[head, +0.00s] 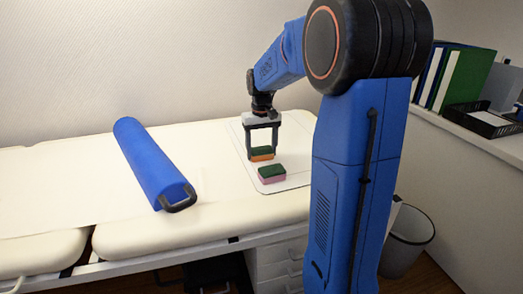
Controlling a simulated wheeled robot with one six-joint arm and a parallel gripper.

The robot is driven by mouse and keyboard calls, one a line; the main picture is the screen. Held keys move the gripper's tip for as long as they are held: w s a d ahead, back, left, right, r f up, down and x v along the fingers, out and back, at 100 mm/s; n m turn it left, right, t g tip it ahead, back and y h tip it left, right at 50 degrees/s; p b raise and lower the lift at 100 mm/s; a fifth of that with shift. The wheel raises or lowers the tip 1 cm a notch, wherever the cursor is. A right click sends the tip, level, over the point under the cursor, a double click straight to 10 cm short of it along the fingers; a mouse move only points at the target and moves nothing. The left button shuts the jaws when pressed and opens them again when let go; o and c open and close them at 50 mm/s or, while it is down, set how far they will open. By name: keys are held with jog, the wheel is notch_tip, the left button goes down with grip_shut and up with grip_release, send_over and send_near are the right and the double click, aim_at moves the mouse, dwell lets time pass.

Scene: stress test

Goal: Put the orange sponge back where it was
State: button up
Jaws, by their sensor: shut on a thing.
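The orange sponge (262,157) has a dark green top and is between the fingers of my gripper (262,150). My gripper points down and is shut on it. The sponge is over the white mat (294,145) on the padded table; I cannot tell whether it touches the mat. A pink sponge (272,178), also with a dark green top, lies on the mat just in front of the orange one and slightly to its right.
A blue bolster (152,162) with a black handle lies on the table (60,185) to the left. A shelf with binders (465,80) and a black tray (483,120) is at the right. A bin (408,240) stands below. The table between bolster and mat is clear.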

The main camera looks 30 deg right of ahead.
aim_at(261, 151)
jog(key=o, duration=1.2)
jog(key=shift+f, duration=0.1)
notch_tip(261, 151, up, 12)
jog(key=shift+r, duration=0.2)
